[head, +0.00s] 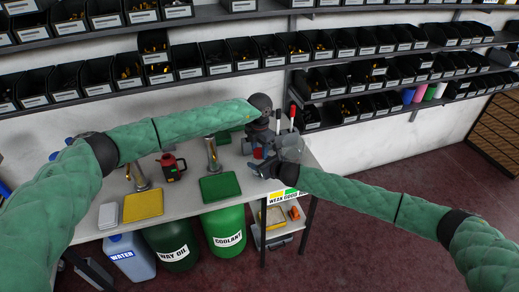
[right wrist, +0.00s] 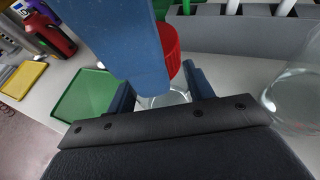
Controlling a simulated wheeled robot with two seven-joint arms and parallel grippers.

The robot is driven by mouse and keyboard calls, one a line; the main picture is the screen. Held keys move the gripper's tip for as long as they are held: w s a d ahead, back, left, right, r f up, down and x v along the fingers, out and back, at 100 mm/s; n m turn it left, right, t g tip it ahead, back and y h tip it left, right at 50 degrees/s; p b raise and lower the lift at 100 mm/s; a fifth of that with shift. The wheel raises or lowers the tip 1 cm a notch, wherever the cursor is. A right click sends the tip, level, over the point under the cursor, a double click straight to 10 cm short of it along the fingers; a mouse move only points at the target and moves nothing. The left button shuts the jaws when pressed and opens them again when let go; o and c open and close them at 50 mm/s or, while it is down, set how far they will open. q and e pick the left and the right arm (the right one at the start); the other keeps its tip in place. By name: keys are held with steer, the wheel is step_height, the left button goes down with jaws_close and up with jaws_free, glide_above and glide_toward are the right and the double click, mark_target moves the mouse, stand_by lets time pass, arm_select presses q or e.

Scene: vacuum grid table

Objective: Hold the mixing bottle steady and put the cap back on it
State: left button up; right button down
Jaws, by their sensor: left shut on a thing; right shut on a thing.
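The mixing bottle (right wrist: 163,99) is clear and stands between the fingers of my right gripper (right wrist: 160,92), which is shut on it. The red cap (right wrist: 172,52) is right above the bottle in the right wrist view, partly hidden by a blue finger of my left gripper. I cannot tell whether the cap touches the bottle's neck. My left gripper (head: 257,144) comes down from above and is shut on the cap. In the head view my right gripper (head: 262,168) is low at the right end of the table; the bottle is mostly hidden there.
A clear glass vessel (right wrist: 295,92) stands close to the right of the bottle. A green tray (head: 220,187), a yellow tray (head: 143,206) and a red container (head: 172,167) are on the table to the left. White and red upright handles (head: 292,115) stand behind. Bin shelves line the wall.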

arm_select(q)
steer(key=o, duration=1.1)
steer(key=shift+r, duration=2.3)
steer(key=n, duration=0.1)
steer(key=r+n, duration=0.1)
steer(key=n, duration=0.1)
steer(key=shift+d+r+n, duration=0.25)
steer(key=shift+d+n, duration=0.05)
steer(key=n, duration=0.1)
steer(key=r+n, duration=0.1)
steer(key=n, duration=0.1)
steer(key=r+n, duration=0.1)
steer(key=n, duration=0.1)
steer(key=shift+a, duration=0.3)
steer(key=shift+f, duration=0.1)
steer(key=shift+f, duration=3.95)
